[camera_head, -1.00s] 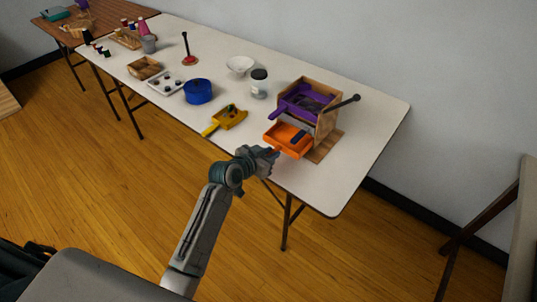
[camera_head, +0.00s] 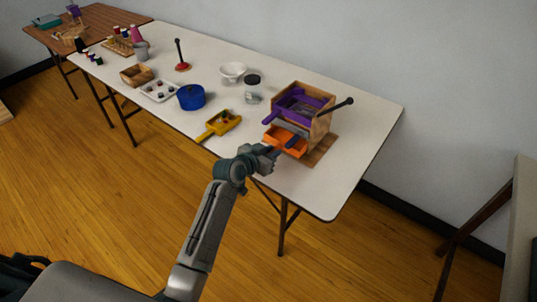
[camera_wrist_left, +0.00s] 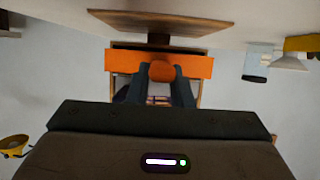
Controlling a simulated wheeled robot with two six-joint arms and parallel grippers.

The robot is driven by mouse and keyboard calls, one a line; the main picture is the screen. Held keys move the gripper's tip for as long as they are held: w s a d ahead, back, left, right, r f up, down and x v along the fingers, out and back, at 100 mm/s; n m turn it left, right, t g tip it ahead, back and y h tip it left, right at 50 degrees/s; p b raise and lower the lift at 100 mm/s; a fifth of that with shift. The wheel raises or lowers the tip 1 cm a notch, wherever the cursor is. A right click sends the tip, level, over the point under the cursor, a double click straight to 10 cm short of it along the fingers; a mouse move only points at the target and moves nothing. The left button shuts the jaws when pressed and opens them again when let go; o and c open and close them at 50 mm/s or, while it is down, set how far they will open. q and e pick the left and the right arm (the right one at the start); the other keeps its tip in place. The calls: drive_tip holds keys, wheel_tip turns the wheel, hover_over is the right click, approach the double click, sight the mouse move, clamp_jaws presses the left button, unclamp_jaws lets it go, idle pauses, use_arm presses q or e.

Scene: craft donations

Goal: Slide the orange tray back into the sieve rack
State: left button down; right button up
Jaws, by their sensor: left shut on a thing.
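The wooden sieve rack (camera_head: 322,123) stands near the right end of the white table. A purple tray (camera_head: 275,115) sits in its upper part, with its handle sticking out at the front. The orange tray (camera_head: 291,146) is low at the rack's front, partly inside it, with its front part still sticking out. My left gripper (camera_head: 271,153) is at the tray's front. In the left wrist view, the fingers (camera_wrist_left: 162,88) are shut on the orange handle, and the orange tray's front (camera_wrist_left: 197,66) spans across. The tray's back is hidden by the rack. My right gripper is not in view.
A yellow tray (camera_head: 222,124) lies left of the rack, near the front edge. A jar (camera_head: 253,92), a white bowl (camera_head: 233,71) and a blue pot (camera_head: 190,97) stand further left. A dark-knobbed rod (camera_head: 338,107) sticks out from the rack's right side. The table's right end is clear.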

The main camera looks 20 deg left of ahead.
sight(281, 143)
use_arm(q)
drive_tip(key=shift+w, duration=0.1)
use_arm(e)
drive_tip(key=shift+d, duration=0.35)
use_arm(q)
drive_tip(key=shift+w+d, duration=0.25)
drive_tip(key=shift+w, duration=0.45)
drive_tip(key=shift+w+d+f+b, duration=0.1)
drive_tip(key=shift+w+d+b, duration=0.15)
drive_tip(key=shift+w, duration=0.2)
drive_tip(key=shift+w+d+b, duration=0.1)
drive_tip(key=shift+w+b, duration=0.1)
drive_tip(key=shift+w, duration=0.25)
drive_tip(key=shift+w+d, duration=0.1)
drive_tip(key=shift+w, duration=0.25)
drive_tip(key=shift+w+d, duration=0.1)
drive_tip(key=shift+w, duration=0.1)
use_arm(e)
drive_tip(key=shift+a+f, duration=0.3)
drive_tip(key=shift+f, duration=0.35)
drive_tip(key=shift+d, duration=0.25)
use_arm(q)
drive_tip(key=shift+w+f, duration=0.1)
drive_tip(key=shift+w, duration=0.05)
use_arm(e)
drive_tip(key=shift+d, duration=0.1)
